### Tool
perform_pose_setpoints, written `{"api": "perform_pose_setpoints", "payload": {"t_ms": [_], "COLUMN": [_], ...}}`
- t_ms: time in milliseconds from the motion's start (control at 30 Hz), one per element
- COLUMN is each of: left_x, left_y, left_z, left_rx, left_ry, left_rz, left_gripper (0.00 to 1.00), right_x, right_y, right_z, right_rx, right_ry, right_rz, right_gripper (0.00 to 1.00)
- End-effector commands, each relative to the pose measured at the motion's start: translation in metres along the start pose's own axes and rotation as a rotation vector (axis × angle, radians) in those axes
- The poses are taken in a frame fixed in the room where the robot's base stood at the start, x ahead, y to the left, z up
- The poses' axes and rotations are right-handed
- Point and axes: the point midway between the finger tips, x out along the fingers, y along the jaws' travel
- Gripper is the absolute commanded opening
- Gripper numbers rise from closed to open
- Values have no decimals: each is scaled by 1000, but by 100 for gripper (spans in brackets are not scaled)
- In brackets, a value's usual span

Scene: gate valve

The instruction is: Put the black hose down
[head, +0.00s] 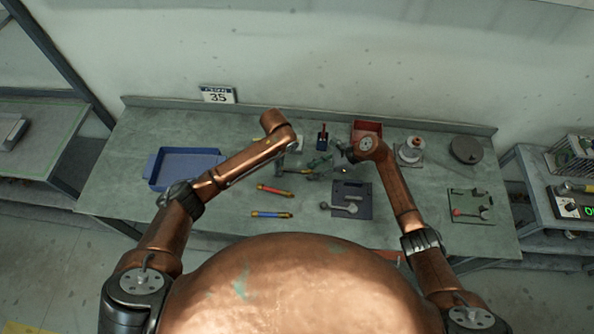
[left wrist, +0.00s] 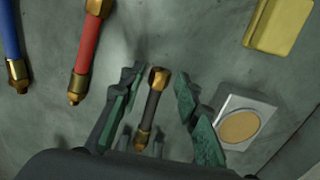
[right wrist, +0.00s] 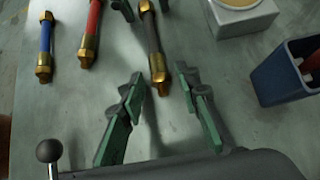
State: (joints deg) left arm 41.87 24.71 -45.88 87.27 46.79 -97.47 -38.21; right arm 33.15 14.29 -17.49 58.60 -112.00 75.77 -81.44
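The black hose (left wrist: 153,106) has a brass fitting at each end. In the left wrist view it lies between the two fingers of my left gripper (left wrist: 157,82), with a gap on both sides. My left gripper is open. The hose also shows in the right wrist view (right wrist: 151,40), its near brass end just ahead of my right gripper (right wrist: 161,76). My right gripper is open and empty. The hose appears to lie on the grey bench, but its contact there is partly hidden. In the head view, the grippers crowd together and obscure it.
A red hose (head: 275,191) and a blue hose (head: 271,215) lie on the bench to the left. A blue tray (head: 185,167) stands farther left. A red bin (head: 367,130), a blue cup (head: 322,138) and a dark plate with a lever (head: 362,190) are close by.

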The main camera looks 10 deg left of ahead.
Motion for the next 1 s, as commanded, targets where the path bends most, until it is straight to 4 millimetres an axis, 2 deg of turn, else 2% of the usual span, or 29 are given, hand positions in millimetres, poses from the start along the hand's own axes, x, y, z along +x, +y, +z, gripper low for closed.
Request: {"api": "perform_pose_setpoints", "payload": {"t_ms": [67,400,800,1000], "left_x": [0,0,-1,-10], "left_y": [0,0,0,0], "left_z": [0,0,0,0], "left_rx": [0,0,0,0], "left_ry": [0,0,0,0], "left_rz": [0,0,-1,-2], "left_gripper": [23,0,0,0], "right_x": [0,0,-1,-8], "right_y": [0,0,0,0], "right_z": [0,0,0,7], "right_rx": [0,0,0,-1], "right_ry": [0,0,0,0], "right_rz": [0,0,-1,-1], "right_gripper": [23,0,0,0]}}
